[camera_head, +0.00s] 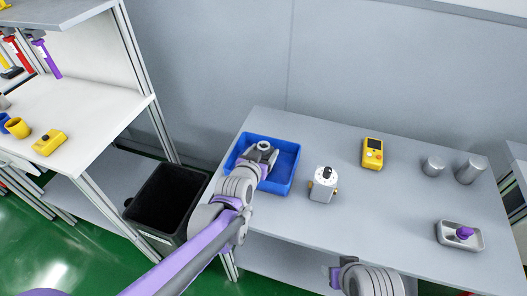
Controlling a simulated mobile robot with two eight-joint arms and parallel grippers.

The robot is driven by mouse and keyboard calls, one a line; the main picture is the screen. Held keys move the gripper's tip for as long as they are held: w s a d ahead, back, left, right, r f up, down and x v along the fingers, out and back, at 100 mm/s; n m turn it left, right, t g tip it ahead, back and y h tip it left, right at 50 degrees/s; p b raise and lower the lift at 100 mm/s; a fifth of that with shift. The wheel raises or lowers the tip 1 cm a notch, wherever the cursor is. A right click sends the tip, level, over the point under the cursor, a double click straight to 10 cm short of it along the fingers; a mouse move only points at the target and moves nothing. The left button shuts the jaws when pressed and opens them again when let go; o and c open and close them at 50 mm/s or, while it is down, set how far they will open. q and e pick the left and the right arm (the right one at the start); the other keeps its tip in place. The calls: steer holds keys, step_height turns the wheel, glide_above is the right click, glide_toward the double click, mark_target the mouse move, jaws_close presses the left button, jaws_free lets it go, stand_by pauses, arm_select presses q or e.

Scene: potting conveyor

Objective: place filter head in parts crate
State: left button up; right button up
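The parts crate is a shallow blue tray (292,160) on the left part of the grey table, in the head view. A small grey round part with a dark centre (264,146), apparently the filter head, is at the fingertips. The fingers are small and partly covered by my wrist, so whether they grip it is unclear. My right arm shows only as a grey and purple link at the bottom edge; its gripper is not visible.
Right of the crate stands a white-grey device with a black top (323,184). A yellow handheld meter (372,153), two metal cylinders (469,172) and a metal tray (446,240) with a purple item (464,232) are farther right. A black bin (168,199) stands left of the table (390,220).

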arm_select(q)
steer(key=o, duration=0.4)
steer(key=shift+c, duration=0.2)
steer(key=shift+r, duration=0.1)
steer(key=p+v, duration=0.2)
steer(key=v, duration=1)
steer(key=s+a+f+n+g+y, duration=0.1)
steer(key=s+a+f+g+y, duration=0.1)
steer(key=s+a+f+g, duration=0.2)
steer(key=s+a+f+n+g+y, duration=0.2)
steer(key=s+a+f+g, duration=0.2)
steer(key=s+a, duration=0.6)
steer(key=s+f, duration=0.2)
steer(key=s, duration=0.5)
steer(key=shift+n, duration=0.3)
